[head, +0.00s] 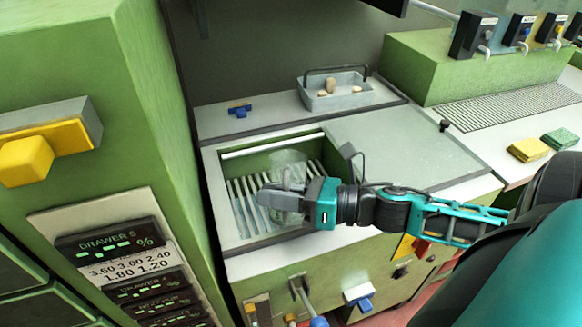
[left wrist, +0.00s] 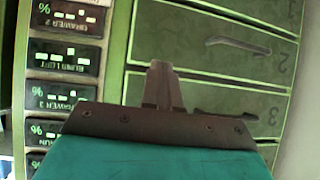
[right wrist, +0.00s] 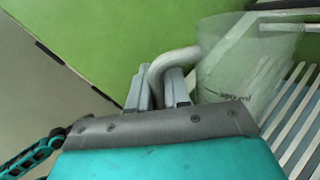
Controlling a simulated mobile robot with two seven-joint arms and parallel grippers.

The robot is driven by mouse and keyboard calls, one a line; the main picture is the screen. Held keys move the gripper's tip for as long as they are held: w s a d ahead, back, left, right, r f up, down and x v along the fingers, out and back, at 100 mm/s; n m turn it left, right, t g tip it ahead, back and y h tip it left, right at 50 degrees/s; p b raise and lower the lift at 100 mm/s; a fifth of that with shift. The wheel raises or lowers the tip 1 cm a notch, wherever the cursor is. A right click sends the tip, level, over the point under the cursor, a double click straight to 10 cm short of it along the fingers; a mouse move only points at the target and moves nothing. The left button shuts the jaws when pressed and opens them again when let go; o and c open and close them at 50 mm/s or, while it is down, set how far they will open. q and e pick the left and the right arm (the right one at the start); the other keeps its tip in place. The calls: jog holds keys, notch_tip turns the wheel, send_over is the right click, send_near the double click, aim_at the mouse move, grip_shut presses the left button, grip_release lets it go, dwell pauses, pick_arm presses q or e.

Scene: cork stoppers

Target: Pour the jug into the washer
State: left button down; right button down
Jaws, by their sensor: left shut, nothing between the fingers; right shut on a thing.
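The clear jug (head: 289,160) is over the slatted opening of the washer (head: 234,212), in front of its green inner wall. It looks close to upright; I cannot tell whether it touches the slats. Its body also shows in the right wrist view (right wrist: 235,65), with printed marks and no visible contents. My right gripper (head: 276,197) is shut on the jug's pale curved handle (right wrist: 172,60), with the fingertips (right wrist: 162,90) around it. My left gripper (left wrist: 162,85) is shut and empty in front of green drawers; it is outside the head view.
A grey tray (head: 345,99) with several corks stands behind the opening. A blue fitting (head: 239,111) sits at the back left. A tall green cabinet (head: 105,120) closes off the left. Yellow (head: 527,150) and green (head: 560,138) sponges lie right. Levers (head: 300,292) project from the washer's front.

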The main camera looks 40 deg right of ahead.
jog(key=f+n+b, duration=0.1)
jog(key=s+a+f+n+b, duration=0.1)
jog(key=b, duration=0.1)
jog(key=s+a+n+b, duration=0.1)
jog(key=n, duration=0.1)
jog(key=shift+s+f+t+y+b, duration=0.1)
jog(key=shift+f+t+y+b, duration=0.2)
jog(key=shift+f+b, duration=0.1)
